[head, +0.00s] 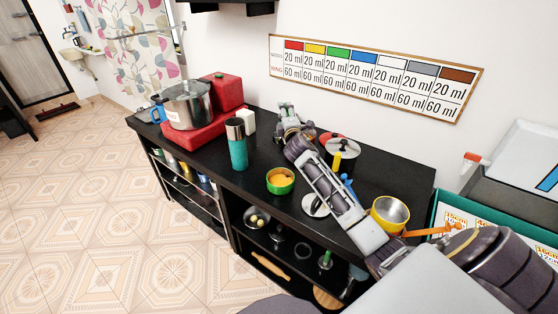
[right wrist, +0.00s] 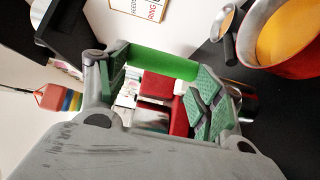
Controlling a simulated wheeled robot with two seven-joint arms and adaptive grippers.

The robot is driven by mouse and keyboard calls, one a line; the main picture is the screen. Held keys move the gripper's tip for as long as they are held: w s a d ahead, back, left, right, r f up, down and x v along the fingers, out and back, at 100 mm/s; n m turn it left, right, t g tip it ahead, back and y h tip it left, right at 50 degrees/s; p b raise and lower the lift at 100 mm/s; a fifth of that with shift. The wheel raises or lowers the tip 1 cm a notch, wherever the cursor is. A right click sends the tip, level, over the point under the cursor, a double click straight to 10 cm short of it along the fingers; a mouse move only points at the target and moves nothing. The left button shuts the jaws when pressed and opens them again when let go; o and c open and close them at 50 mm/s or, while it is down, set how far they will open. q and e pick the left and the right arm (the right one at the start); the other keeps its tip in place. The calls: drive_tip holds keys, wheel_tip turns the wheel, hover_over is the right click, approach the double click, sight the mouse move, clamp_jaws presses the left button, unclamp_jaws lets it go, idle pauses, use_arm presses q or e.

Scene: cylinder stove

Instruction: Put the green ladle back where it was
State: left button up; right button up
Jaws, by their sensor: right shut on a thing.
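My right arm reaches across the black counter, and its gripper (head: 292,128) is near the back edge by the wall. In the right wrist view the right gripper (right wrist: 160,85) is closed around a smooth green bar, which I take for the handle of the green ladle (right wrist: 165,63). The ladle's bowl is not clearly visible, and the ladle cannot be made out in the head view. A tool with a green handle (head: 325,258) also stands on the lower shelf; I cannot tell its type. My left gripper is not in view.
On the counter (head: 215,160) stand a steel pot (head: 188,103) on a red block, a teal bottle (head: 237,148), a green bowl (head: 280,182), a lidded pot (head: 342,150) and a yellow bowl (head: 390,213). An orange ladle (head: 430,230) lies at right. A colour chart (head: 370,78) hangs behind.

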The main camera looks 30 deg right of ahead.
wheel_tip(320, 180, down, 10)
drive_tip(key=b, duration=0.2)
drive_tip(key=shift+w, duration=0.15)
drive_tip(key=o, duration=1.3)
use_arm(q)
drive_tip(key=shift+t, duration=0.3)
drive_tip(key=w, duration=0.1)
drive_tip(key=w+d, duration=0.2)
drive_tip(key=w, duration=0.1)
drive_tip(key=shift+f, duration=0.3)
